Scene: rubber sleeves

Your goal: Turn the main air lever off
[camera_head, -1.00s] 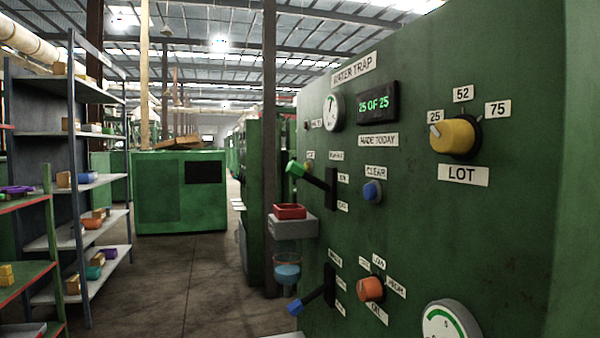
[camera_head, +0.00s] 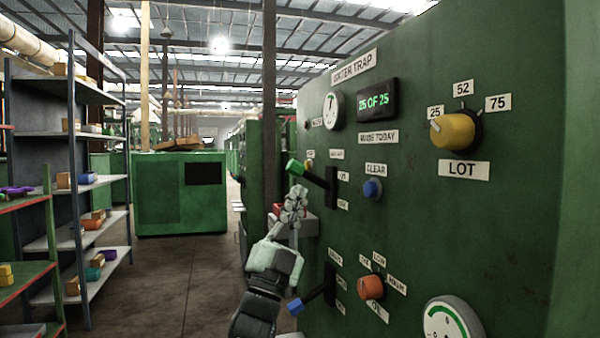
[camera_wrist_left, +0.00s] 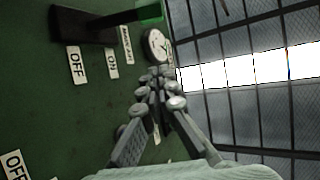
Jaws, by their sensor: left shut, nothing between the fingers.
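The main air lever (camera_head: 312,177) is a black arm with a green grip, on the green panel. It sticks out from its black slot and tilts upward, toward the ON label. The lever's black base and part of the green grip (camera_wrist_left: 150,12) show at the top of the left wrist view, beside the OFF, ON and MAIN AIR labels. My left gripper (camera_head: 297,190) is shut and empty, its fingertips pointing up just below the green grip. Whether they touch it I cannot tell. Its closed fingers (camera_wrist_left: 158,76) fill the middle of the left wrist view. My right gripper is not in view.
A blue-tipped lever (camera_head: 312,298) sticks out lower on the panel, close to my left wrist. An orange knob (camera_head: 371,287), a blue CLEAR button (camera_head: 372,188) and a yellow LOT knob (camera_head: 453,132) sit to the right.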

